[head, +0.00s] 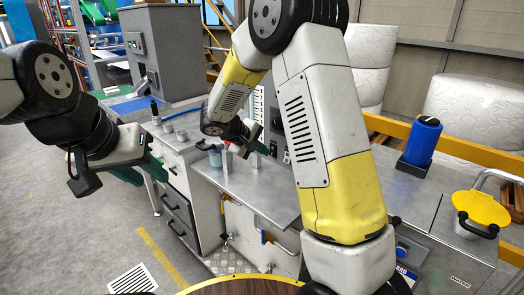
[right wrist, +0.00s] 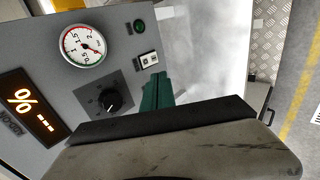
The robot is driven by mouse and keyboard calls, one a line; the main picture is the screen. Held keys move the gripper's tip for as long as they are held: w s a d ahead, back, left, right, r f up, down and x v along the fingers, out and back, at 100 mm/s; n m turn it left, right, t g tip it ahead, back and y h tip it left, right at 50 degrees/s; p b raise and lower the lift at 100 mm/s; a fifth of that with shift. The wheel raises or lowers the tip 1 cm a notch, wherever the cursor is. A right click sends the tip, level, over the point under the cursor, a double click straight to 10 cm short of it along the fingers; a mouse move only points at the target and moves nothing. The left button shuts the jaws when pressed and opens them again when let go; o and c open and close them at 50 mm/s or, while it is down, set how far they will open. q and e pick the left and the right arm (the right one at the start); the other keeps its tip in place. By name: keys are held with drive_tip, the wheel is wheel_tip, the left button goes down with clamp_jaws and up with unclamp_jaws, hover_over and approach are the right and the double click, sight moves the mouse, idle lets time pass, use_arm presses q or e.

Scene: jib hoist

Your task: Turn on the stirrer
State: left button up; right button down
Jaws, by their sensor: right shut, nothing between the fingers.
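A grey control panel (right wrist: 75,60) fills the left of the right wrist view. It carries a round gauge (right wrist: 86,45), a black rotary knob (right wrist: 109,99), a small white rocker switch (right wrist: 149,59), a green round button or lamp (right wrist: 139,26) and a lit orange display (right wrist: 32,108) showing a percent sign and dashes. My right gripper (right wrist: 157,82) has its green fingers shut and empty, close beside the rocker switch. I cannot tell whether they touch it. In the head view the right hand is partly hidden near the bench. My left gripper (head: 132,172) hangs at the left, away from the panel.
A steel bench (head: 245,190) lies below the right hand. A grey cabinet (head: 165,50) stands at the back left. A blue cylinder (head: 422,142) and a yellow lid (head: 480,208) are on the right counter. The floor at left is clear.

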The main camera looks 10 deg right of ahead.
drive_tip(key=shift+s+a+r, duration=0.25)
drive_tip(key=shift+r, duration=0.15)
drive_tip(key=shift+a+f, duration=0.15)
drive_tip(key=shift+f, duration=0.6)
approach(286, 161)
wheel_tip(286, 161, down, 4)
drive_tip(key=shift+w+d+f, duration=0.1)
drive_tip(key=shift+w+d, duration=0.6)
drive_tip(key=shift+d, duration=0.15)
drive_tip(key=shift+w+d+f, duration=0.1)
drive_tip(key=shift+w+d, duration=0.55)
drive_tip(key=shift+d, duration=0.25)
